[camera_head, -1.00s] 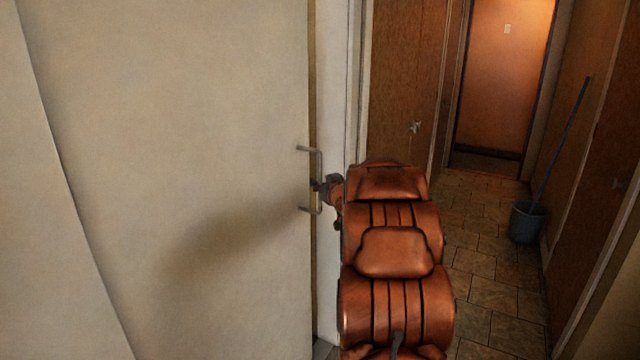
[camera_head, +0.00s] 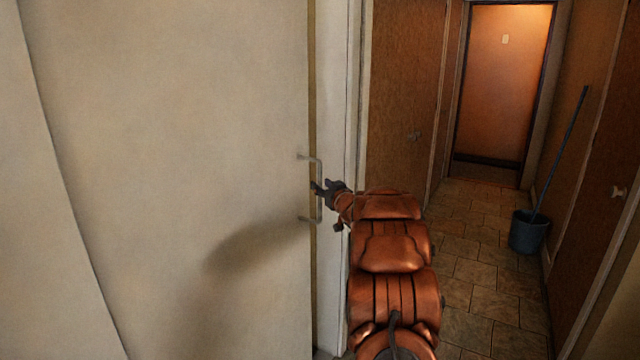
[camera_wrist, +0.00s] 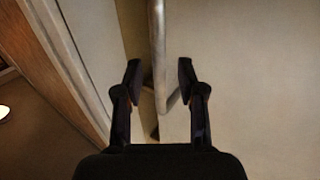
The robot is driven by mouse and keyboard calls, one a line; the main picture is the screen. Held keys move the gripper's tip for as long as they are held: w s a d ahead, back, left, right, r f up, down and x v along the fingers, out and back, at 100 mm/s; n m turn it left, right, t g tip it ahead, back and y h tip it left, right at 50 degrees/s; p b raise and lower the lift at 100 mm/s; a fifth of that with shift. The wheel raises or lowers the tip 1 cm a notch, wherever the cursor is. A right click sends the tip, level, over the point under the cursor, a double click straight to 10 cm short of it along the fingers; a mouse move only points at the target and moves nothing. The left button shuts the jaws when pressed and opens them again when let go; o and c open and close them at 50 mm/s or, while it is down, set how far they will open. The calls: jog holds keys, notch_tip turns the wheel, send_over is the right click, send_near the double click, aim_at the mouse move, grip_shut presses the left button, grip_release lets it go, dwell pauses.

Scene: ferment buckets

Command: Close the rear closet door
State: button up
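The cream closet door (camera_head: 180,140) fills the left of the head view. Its metal bar handle (camera_head: 319,168) sits near the door's right edge. A narrow tan strip shows between that edge and the white frame; I cannot tell how far the door stands open. My gripper (camera_head: 318,188) is at the handle, reaching from the right. In the wrist view my gripper (camera_wrist: 160,78) is open, with the handle bar (camera_wrist: 157,38) between its two fingers and visible gaps beside it. The door surface (camera_wrist: 260,80) is on the right there.
The white door frame (camera_head: 333,90) stands just right of the closet door. A tiled hallway (camera_head: 480,250) runs back to an orange-lit door (camera_head: 505,80). A blue bucket (camera_head: 528,232) with a long handle stands by the right wall. A brown door (camera_head: 403,90) is beyond the frame.

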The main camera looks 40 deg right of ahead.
jog(key=shift+x, duration=1.05)
jog(key=shift+f, duration=0.1)
grip_shut()
